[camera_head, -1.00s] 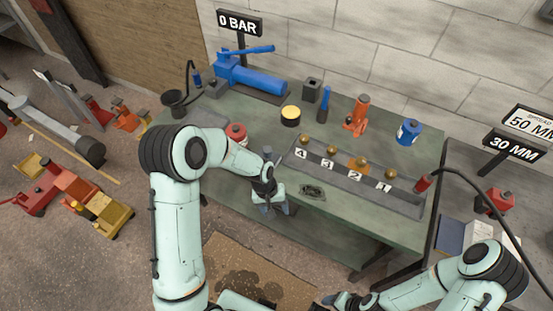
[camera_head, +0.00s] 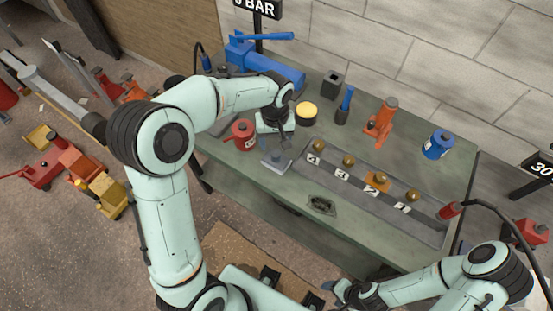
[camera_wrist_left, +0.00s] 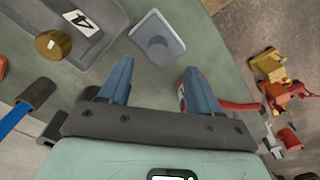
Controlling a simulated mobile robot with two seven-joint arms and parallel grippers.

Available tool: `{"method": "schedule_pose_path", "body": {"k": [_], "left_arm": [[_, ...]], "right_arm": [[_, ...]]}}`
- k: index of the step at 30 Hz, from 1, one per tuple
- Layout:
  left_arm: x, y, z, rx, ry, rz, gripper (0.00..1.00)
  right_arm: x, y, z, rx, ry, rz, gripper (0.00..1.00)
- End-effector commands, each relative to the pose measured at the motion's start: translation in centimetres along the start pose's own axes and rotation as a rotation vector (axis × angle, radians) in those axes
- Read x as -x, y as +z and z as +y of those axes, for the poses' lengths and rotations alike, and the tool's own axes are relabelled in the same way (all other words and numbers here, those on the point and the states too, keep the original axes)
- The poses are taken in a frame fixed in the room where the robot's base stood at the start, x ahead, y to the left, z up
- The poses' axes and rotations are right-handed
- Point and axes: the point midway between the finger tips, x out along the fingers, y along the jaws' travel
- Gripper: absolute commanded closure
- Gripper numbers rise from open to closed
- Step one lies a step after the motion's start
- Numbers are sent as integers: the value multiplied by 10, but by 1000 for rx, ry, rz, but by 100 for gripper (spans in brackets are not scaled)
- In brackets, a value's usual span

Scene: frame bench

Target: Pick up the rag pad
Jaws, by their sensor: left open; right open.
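A small light grey square pad with a raised block on top, which looks like the rag pad (camera_head: 277,163), lies on the green bench left of the numbered tray. It also shows in the left wrist view (camera_wrist_left: 172,47), just beyond the fingertips. My left gripper (camera_head: 275,146) is over the bench at the pad, pointing down. In the left wrist view its two blue-grey fingers (camera_wrist_left: 155,75) are apart with nothing between them. My right gripper (camera_head: 343,290) is low in front of the bench, away from the pad; its fingers are hard to make out.
A red can (camera_head: 241,136) stands close left of my left gripper. A yellow-topped tin (camera_head: 305,112) is behind it. A long grey tray (camera_head: 423,228) with numbered brass knobs lies to the right. A dark patch (camera_head: 322,204) lies near the bench's front edge.

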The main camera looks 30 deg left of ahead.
Motion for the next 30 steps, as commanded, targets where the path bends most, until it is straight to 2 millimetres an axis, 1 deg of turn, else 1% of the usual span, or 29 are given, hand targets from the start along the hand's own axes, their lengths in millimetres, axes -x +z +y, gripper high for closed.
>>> {"method": "schedule_pose_path", "body": {"k": [1, 8, 16, 19, 25, 26, 27, 29, 30], "left_arm": [[-8, 0, 0, -1, -2, -3, 37], [-24, 0, 0, 0, 0, -2, 37], [-63, -1, 1, -1, -1, -3, 37], [-68, -1, 2, -1, 1, -1, 37], [-69, -1, 2, -1, 2, 0, 37], [-69, -1, 2, -1, 2, 0, 40], [-69, -1, 2, -1, 2, 0, 53], [-69, -1, 2, -1, 2, 0, 73], [-69, -1, 2, -1, 2, 0, 86]], "right_arm": [[-1, 0, 0, 0, 0, 0, 35], [-1, 0, 0, 0, 0, 0, 35], [0, 0, 0, 1, 0, 1, 35], [0, 0, 0, 1, 0, 1, 35], [0, 0, 0, 1, 0, 1, 35], [0, 0, 0, 1, 0, 1, 35], [0, 0, 0, 1, 0, 1, 35], [0, 0, 0, 1, 0, 1, 35], [0, 0, 0, 1, 0, 1, 35]]}}
